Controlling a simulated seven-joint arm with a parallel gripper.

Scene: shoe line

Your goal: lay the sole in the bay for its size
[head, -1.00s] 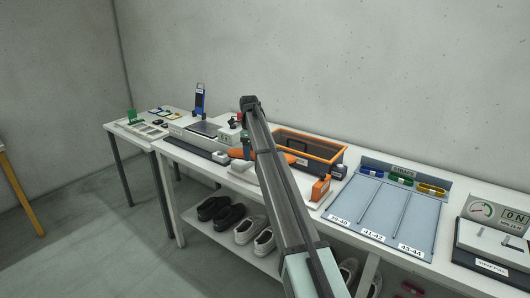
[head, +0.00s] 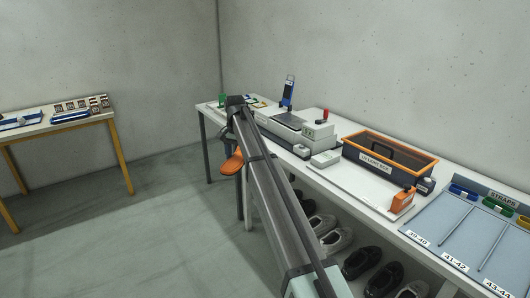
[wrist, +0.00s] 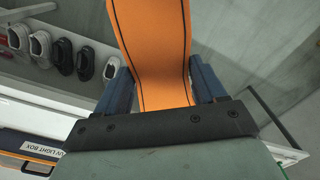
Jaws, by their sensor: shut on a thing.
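My gripper (wrist: 163,82) is shut on an orange sole (wrist: 155,40) with a dark line along its edges. In the head view the sole (head: 232,164) hangs over the open floor, left of the long bench. My arm hides part of the gripper there. A blue-grey board (head: 465,240) on the bench at the right has bays labelled 39-40, 41-42 and 43-44, split by thin rods. The visible bay floor is bare, and the board's right side is cut off. No size mark is readable on the sole.
An orange-rimmed box (head: 390,157), an orange tool (head: 402,200) and a grey machine (head: 305,132) stand on the bench. Shoes (head: 362,262) sit on the shelf below. A yellow-legged table (head: 60,118) stands at the far left. Floor between is clear.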

